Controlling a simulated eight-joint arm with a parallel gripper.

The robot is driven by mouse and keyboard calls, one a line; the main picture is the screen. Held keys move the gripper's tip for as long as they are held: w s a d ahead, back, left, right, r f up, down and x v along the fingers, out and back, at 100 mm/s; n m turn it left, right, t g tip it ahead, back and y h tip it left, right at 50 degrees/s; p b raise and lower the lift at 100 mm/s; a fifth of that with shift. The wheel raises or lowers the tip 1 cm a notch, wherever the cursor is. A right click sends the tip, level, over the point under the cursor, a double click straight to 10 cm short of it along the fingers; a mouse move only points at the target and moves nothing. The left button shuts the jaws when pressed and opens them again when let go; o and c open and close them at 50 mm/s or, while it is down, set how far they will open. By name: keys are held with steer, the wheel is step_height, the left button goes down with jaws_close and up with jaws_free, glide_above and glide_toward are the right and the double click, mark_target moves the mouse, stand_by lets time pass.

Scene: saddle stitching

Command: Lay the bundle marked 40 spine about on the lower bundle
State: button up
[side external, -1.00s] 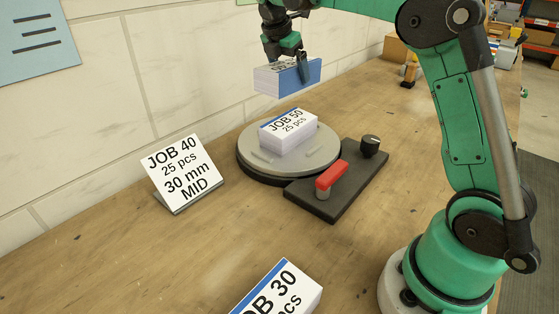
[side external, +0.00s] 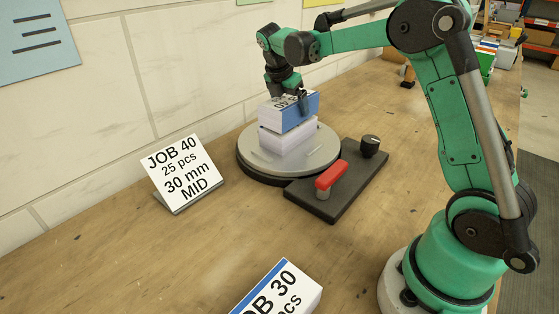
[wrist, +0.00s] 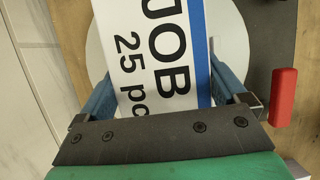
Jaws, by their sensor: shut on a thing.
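My gripper (side external: 300,101) is shut on a white bundle (side external: 279,109) with a blue spine, over the turntable. In the wrist view the held bundle (wrist: 150,50) lies between the blue fingers; its label reads "JOB" and "25 pc", its number hidden. Its blue spine faces front right in the side view. The lower bundle (side external: 284,143) lies flat on the grey round plate (side external: 325,152), mostly covered from above; only its white sides show now. The held bundle is directly above it, touching or nearly so; I cannot tell which.
A sign (side external: 182,172) reading JOB 40, 25 pcs, 30 mm, MID stands left of the plate. A black base (side external: 345,185) with a red lever (side external: 330,176) and a dark knob (side external: 371,145) is at its right. A JOB 30 bundle (side external: 285,290) lies in front.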

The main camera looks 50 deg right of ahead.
steer(key=shift+f, duration=0.25)
steer(key=o, duration=1.4)
steer(key=shift+f, duration=0.1)
steer(key=shift+c, duration=0.2)
steer(key=v, duration=1.2)
steer(key=shift+d, duration=0.15)
steer(key=s+a+f+m+t+y, duration=0.2)
steer(key=s+a+m, duration=0.4)
steer(key=m, duration=0.3)
steer(key=s+a+f+m+t+y, duration=0.2)
steer(key=s+a+f+m+t, duration=0.3)
steer(key=s+m, duration=0.3)
steer(key=shift+s+a+f+m+y, duration=0.15)
steer(key=shift+a+f+m+y, duration=0.15)
steer(key=shift+a+f+m, duration=0.4)
steer(key=shift+a+r, duration=0.1)
steer(key=shift+r, duration=0.05)
